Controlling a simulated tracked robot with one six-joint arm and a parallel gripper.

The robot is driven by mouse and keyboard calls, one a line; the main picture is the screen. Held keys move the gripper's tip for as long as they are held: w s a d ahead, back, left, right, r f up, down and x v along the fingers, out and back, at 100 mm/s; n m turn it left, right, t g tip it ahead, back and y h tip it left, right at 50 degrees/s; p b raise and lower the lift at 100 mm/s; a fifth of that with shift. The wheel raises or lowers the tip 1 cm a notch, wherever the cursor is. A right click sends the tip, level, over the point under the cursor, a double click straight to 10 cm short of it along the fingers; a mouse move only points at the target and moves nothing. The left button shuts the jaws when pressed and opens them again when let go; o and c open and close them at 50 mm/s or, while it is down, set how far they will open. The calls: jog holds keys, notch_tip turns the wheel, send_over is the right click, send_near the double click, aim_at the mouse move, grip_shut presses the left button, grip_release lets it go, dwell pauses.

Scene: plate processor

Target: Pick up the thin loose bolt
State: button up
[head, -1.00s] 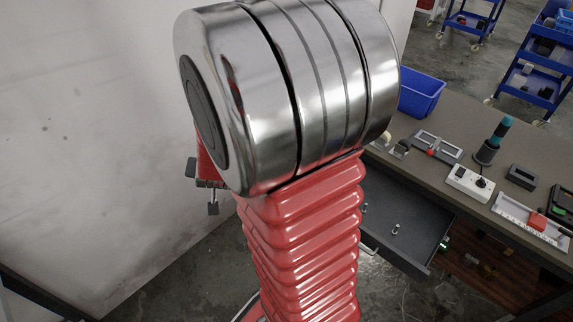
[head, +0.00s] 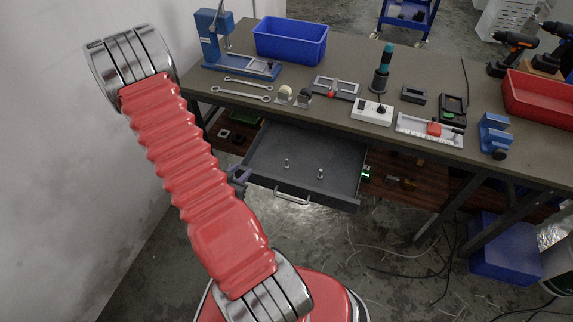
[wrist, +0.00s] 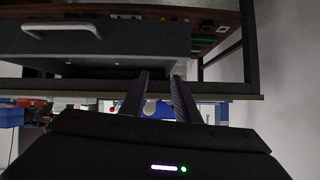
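Two small metal bolts stand upright inside the open grey drawer (head: 262,150), a left bolt (head: 287,165) and a right bolt (head: 320,174). They are too small for me to tell which is thinner. My gripper (head: 240,176) is at the drawer's left front corner in the head view, partly hidden behind my arm. In the wrist view my gripper (wrist: 160,78) has its two dark fingers apart with nothing between them. The drawer (wrist: 135,38) fills the top left of that view, and no bolt shows there.
The drawer's handle (head: 292,196) sticks out at the front. The workbench (head: 330,60) above holds two wrenches (head: 241,92), a blue bin (head: 290,40), a white power strip (head: 372,112) and other tools. A white wall (head: 70,170) is at the left. Cables lie on the floor.

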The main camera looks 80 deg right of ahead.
jog(key=s+g, duration=0.1)
jog(key=s, duration=0.1)
jog(key=s+f+g+h, duration=0.1)
jog(key=s, duration=0.2)
jog(key=s+m+g, duration=0.1)
jog(key=s, duration=0.2)
jog(key=shift+s+d+f, duration=0.25)
jog(key=shift+d+f, duration=0.1)
send_near(287, 164)
jog(key=shift+s+d+r, duration=0.1)
jog(key=shift+s+d, duration=0.05)
jog(key=shift+d, duration=0.6)
jog(key=shift+s+d+r, duration=0.1)
jog(key=shift+s+d, duration=0.05)
jog(key=shift+d, duration=0.55)
jog(key=shift+x, duration=2.65)
jog(key=shift+a+f, duration=0.1)
jog(key=shift+c, duration=0.6)
grip_shut()
